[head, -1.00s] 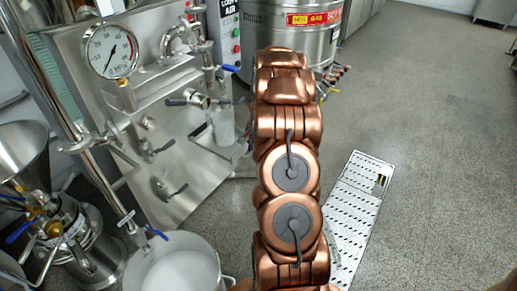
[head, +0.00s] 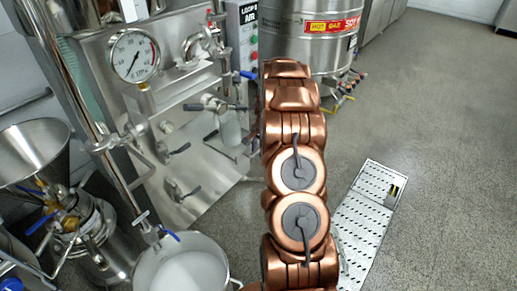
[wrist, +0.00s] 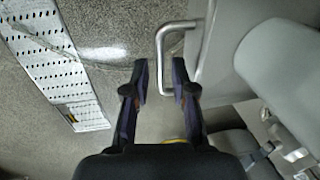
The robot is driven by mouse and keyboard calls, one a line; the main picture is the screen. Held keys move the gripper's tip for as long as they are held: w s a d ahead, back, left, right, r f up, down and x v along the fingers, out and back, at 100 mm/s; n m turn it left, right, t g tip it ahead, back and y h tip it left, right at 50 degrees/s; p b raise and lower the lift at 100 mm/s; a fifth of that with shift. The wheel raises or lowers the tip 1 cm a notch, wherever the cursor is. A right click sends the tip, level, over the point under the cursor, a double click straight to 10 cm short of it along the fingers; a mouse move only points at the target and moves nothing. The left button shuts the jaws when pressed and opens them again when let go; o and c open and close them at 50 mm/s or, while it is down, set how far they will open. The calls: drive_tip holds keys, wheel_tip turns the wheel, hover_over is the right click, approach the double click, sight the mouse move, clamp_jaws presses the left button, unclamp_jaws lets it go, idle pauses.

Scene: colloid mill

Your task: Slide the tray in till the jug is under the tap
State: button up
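The jug (head: 231,130) is a pale, translucent cylinder standing upright by the steel panel, just below and right of the tap (head: 211,103). The arm partly covers that area, and I cannot tell whether the jug is squarely under the spout. In the wrist view the jug (wrist: 283,65) is a large pale cylinder on the right. The grey tray (wrist: 232,45) lies beside it, with a bent metal handle (wrist: 161,42) at its edge. The head view hides my gripper behind my arm.
A white-filled pot (head: 182,268) stands at the lower left, near a steel funnel (head: 32,152). A drum (head: 312,35) with a red label stands behind my arm. A perforated plate (head: 367,215) lies on the floor. The floor on the right is clear.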

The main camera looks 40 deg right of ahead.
drive_tip(key=shift+o, duration=0.5)
drive_tip(key=shift+r, duration=0.1)
wheel_tip(320, 180, up, 12)
drive_tip(key=s, duration=0.2)
drive_tip(key=shift+d+f, duration=0.15)
drive_tip(key=shift+f, duration=0.05)
idle(0.4)
